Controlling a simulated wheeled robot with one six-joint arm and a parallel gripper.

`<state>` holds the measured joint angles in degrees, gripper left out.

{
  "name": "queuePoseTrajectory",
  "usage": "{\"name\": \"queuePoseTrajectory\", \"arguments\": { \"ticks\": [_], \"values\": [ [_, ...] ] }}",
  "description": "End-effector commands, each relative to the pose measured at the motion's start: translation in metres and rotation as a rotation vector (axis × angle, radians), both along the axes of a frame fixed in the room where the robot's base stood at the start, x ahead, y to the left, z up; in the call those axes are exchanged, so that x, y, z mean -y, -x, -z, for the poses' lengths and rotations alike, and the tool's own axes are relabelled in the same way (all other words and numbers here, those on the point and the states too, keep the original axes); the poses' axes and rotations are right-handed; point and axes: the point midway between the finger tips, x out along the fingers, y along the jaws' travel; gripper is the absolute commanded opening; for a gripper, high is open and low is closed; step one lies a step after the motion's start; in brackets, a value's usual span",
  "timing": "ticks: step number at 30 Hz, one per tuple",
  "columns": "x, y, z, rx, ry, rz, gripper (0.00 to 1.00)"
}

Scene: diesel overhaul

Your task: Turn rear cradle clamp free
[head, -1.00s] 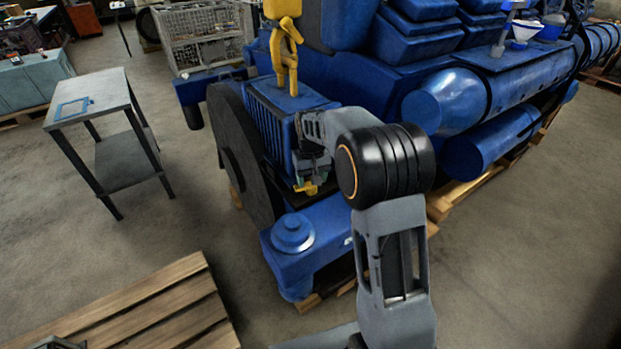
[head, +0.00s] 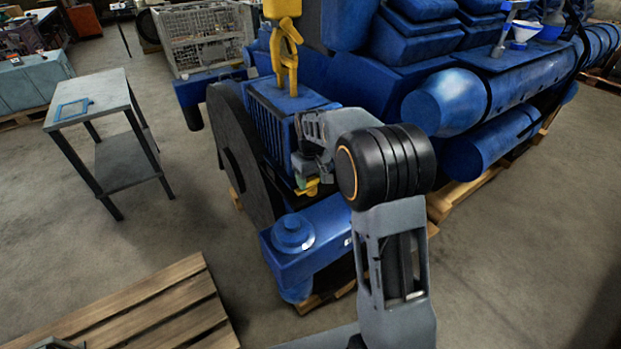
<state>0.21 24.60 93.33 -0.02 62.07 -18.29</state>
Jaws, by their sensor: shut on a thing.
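The rear cradle clamp (head: 311,189) shows as a small yellow handle low on the blue engine, just above the blue foot with the round cap (head: 293,232). My gripper (head: 304,181) is at the clamp, shut on its yellow handle. The fingers and part of the clamp are small in view and partly hidden by my own wrist. A yellow hook (head: 287,55) hangs at the top of the blue ribbed block (head: 272,118) above.
A dark flywheel disc (head: 236,155) stands left of the clamp. A grey side table (head: 108,104) with a blue-framed item stands at left, and a wooden pallet (head: 150,310) lies at front left. The floor between them is clear.

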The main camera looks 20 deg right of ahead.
Motion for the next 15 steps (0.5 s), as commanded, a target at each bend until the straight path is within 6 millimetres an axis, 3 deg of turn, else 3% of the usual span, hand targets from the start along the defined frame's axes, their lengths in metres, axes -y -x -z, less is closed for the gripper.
{"name": "queuePoseTrajectory", "arguments": {
  "ticks": [2, 3, 11, 15],
  "values": [
    [-0.0003, 0.0002, -0.0005, 0.0, -0.001, 0.001, 0.36],
    [-0.0003, 0.0002, -0.0005, 0.0, -0.001, 0.001, 0.6],
    [0.0, 0.0, -0.0003, 0.0, 0.0, 0.001, 0.85],
    [0.0001, 0.0, -0.0002, 0.0, 0.0, 0.002, 0.85]
  ]
}}
